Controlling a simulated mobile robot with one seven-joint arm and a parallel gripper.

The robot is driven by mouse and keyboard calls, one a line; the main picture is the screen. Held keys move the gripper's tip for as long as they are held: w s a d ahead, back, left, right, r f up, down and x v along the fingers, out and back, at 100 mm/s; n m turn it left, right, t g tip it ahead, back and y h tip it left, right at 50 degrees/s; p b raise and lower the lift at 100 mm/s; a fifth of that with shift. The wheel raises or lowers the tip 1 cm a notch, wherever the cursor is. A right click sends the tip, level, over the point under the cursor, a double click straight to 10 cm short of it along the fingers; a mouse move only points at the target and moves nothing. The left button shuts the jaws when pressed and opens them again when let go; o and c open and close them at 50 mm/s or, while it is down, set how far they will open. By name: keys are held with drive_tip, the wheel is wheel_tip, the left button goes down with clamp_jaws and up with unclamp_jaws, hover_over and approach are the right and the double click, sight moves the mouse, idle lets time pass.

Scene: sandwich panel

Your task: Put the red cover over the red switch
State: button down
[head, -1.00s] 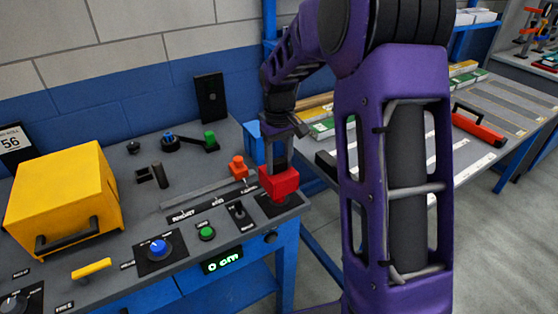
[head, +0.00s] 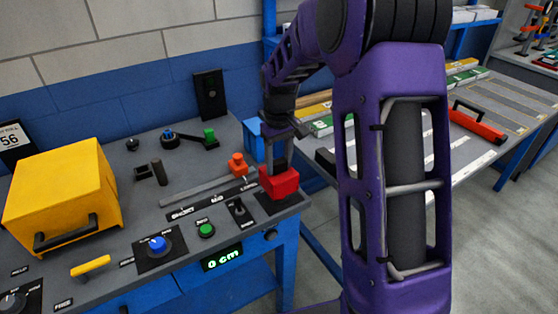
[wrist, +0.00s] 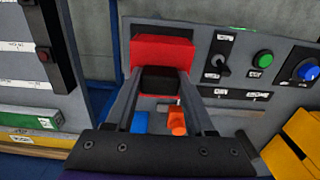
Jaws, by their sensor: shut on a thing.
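The red cover (head: 280,183) is a box-like block at the right front corner of the grey panel. It sits over a black plate (head: 273,204); I cannot tell whether it rests on the plate or hangs just above it. My gripper (head: 278,168) points down from above and is shut on the cover. In the wrist view my gripper's fingers (wrist: 162,78) hold the cover (wrist: 162,50) from both sides, with a dark part of it between them. The red switch is not visible; the cover may hide it.
An orange-red knob (head: 238,164) stands just behind the cover. A black toggle (head: 239,210), a green button (head: 206,230) and a blue dial (head: 158,245) lie to the left. A yellow box (head: 62,195) stands at the far left. A display (head: 222,257) reads 0 cm.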

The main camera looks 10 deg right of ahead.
sight(279, 172)
drive_tip(key=shift+f, duration=0.35)
drive_tip(key=shift+f+b, duration=1)
drive_tip(key=shift+f, duration=0.5)
drive_tip(key=shift+c, duration=0.9)
unclamp_jaws()
wheel_tip(279, 172, up, 6)
drive_tip(key=p, duration=0.4)
drive_tip(key=shift+p, duration=0.3)
drive_tip(key=shift+r+p, duration=0.3)
drive_tip(key=shift+r, duration=0.95)
